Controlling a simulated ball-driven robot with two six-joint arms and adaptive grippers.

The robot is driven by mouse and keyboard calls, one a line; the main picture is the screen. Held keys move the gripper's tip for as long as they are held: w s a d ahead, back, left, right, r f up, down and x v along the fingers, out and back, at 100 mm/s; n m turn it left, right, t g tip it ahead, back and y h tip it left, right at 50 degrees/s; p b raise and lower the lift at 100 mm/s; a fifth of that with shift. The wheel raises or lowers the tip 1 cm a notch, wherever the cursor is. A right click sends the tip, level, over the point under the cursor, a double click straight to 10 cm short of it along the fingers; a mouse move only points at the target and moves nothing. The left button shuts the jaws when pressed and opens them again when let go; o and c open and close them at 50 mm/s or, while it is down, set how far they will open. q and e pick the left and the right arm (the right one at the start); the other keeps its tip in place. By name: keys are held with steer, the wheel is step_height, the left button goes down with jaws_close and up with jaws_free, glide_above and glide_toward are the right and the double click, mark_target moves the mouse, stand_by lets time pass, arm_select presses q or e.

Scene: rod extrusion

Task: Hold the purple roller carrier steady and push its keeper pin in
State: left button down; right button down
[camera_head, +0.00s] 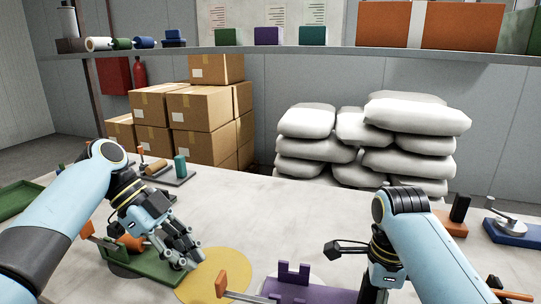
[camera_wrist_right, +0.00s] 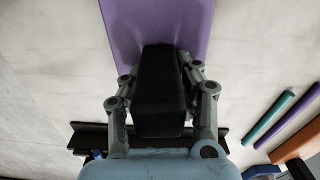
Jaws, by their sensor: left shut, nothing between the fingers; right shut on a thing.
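The purple roller carrier (camera_head: 318,293) lies at the front of the table, cut off by the bottom edge in the head view. Its purple plate (camera_wrist_right: 150,20) also shows in the right wrist view. A keeper pin with an orange head (camera_head: 221,285) sticks out at the carrier's left, its grey shaft running toward the carrier; how deep it sits is hidden. My right gripper (camera_wrist_right: 158,78) is shut on a black block (camera_wrist_right: 160,100) at the carrier's right end. My left gripper (camera_head: 190,262) is shut and empty, over the green carrier's right end, left of and apart from the pin.
A green carrier (camera_head: 150,268) with an orange roller (camera_head: 131,242) is beneath my left arm. A yellow disc (camera_head: 215,272) lies between the two carriers. A blue-based fixture (camera_head: 515,232) stands at the right. The table's middle is clear. Boxes and sacks are behind.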

mark_target(216, 282)
arm_select(q)
steer(key=x, duration=0.6)
steer(key=shift+d+f, duration=0.15)
stand_by(1.1)
steer(key=shift+s+d, duration=0.15)
steer(key=shift+d, duration=0.45)
steer(key=shift+s+d, duration=0.15)
steer(key=shift+d, duration=0.45)
steer(key=shift+w+a, duration=0.2)
steer(key=shift+a, duration=0.6)
step_height(216, 282, up, 7)
arm_select(e)
steer(key=shift+c, duration=2)
jaws_free()
